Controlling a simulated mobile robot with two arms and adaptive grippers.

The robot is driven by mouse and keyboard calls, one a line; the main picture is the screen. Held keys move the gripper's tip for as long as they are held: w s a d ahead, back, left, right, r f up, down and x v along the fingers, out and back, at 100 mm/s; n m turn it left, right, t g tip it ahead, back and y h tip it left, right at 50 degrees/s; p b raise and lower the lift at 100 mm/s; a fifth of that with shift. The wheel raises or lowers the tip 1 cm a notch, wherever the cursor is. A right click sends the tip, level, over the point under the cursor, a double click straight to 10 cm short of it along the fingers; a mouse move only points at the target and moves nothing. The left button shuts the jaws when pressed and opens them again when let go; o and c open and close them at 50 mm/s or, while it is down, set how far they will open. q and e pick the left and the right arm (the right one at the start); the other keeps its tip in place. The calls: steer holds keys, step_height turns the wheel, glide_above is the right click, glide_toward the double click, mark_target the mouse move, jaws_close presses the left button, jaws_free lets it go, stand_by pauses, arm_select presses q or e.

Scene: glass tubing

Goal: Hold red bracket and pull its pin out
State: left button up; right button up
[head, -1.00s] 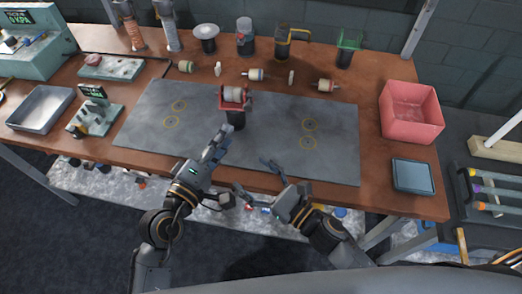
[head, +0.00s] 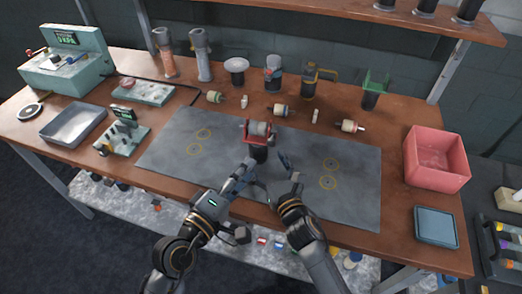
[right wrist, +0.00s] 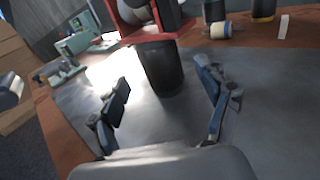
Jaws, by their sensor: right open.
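The red bracket (head: 246,131) stands on a black post (head: 259,153) at the back middle of the grey mat (head: 350,161). A pale roller sits between its sides. In the right wrist view the red bracket (right wrist: 155,34) is at the top, partly cut off, above the post (right wrist: 160,69). I cannot make out the pin. My left gripper (head: 238,178) is in front of the post, slightly left; its jaw gap is unclear. My right gripper (head: 272,174) is open and empty, in front and to the right. Its fingers (right wrist: 165,98) are spread below the bracket in the wrist view.
Several spools and small white pieces lie behind the mat, with dark-based fixtures (head: 310,84) farther back. A pink bin (head: 436,160) and a blue-grey tray (head: 437,227) are at the right. Left are a metal tray (head: 73,124) and a gauge stand (head: 124,135). The mat's sides are clear.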

mark_target(262, 152)
steer(key=x, duration=0.5)
